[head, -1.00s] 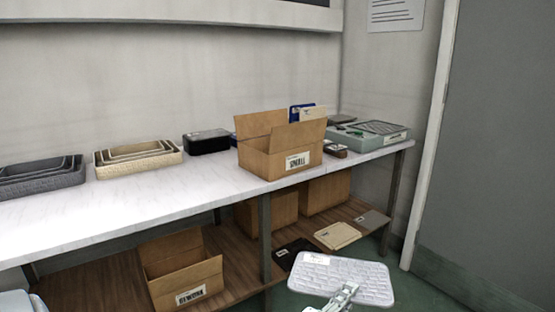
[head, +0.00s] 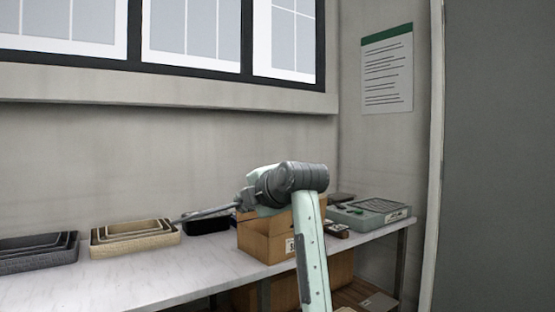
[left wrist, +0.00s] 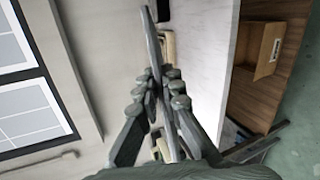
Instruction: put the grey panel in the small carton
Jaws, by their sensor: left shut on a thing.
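My left gripper (head: 240,205) is raised in front of the table, pointing left, and shut on the grey panel (head: 205,212), which shows as a thin edge-on strip. In the left wrist view the panel (left wrist: 153,40) stands out between the closed fingers (left wrist: 164,88). An open brown carton (head: 258,245) with a white label stands on the table, partly hidden behind my arm; the panel is apart from it. Another open carton (left wrist: 268,48) is on the lower shelf in the left wrist view. I cannot tell which is the small one. My right gripper is out of view.
On the white table (head: 160,283) are nested dark trays (head: 38,252), nested beige trays (head: 135,239), a black box (head: 206,223) and a grey-green tray (head: 372,214). A wall and window stand behind. The table front left of the carton is clear.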

